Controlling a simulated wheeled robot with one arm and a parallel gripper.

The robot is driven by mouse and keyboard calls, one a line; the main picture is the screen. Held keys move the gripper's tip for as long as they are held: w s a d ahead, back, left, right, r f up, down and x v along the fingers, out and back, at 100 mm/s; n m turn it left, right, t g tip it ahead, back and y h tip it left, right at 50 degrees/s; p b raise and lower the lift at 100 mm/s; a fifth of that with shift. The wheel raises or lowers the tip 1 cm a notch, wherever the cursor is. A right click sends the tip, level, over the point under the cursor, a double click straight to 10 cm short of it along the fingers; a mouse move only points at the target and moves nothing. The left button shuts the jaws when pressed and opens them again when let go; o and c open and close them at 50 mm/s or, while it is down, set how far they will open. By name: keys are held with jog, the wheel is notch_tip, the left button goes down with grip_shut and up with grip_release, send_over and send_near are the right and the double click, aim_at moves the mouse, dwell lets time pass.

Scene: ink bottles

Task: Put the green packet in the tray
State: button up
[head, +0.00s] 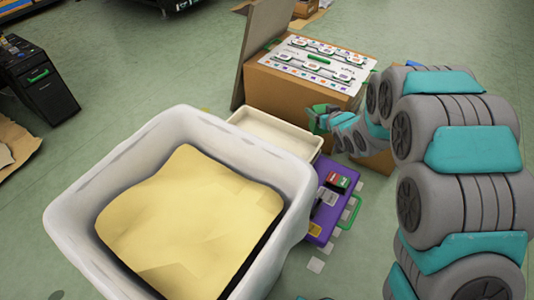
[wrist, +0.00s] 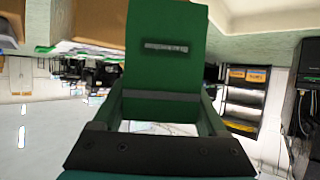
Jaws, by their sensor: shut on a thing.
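My gripper (head: 318,120) is at the right end of the tray, in front of the cardboard box. In the head view the green packet (head: 324,108) shows as a small green patch at the fingertips. The cream tray (head: 275,132) lies behind the white bin, partly hidden by it. The packet is close to the tray's right edge; I cannot tell its height above it.
A large white bin (head: 75,215) with yellow contents stands in front. A purple case (head: 325,222) with a green handle lies right of it. A cardboard box (head: 275,93) with a printed sheet on top stands behind the tray. Green floor is open at left.

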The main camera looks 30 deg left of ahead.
jog(key=s+a+f+n+g+y+b, duration=0.1)
jog(key=s+a+f+n+g, duration=0.1)
jog(key=s+a, duration=0.5)
jog(key=s+a+f+n+g+y+b, duration=0.1)
jog(key=s+a+f+n+g+y, duration=0.1)
jog(key=a, duration=1)
jog(key=f, duration=0.3)
jog(key=f+b, duration=0.1)
jog(key=f, duration=0.2)
jog(key=f+b, duration=0.1)
jog(key=f, duration=0.2)
jog(key=shift+d, duration=0.35)
jog(key=shift+f, duration=0.1)
jog(key=o, duration=1.3)
jog(key=shift+p+v, duration=0.7)
jog(key=shift+v, duration=5.4)
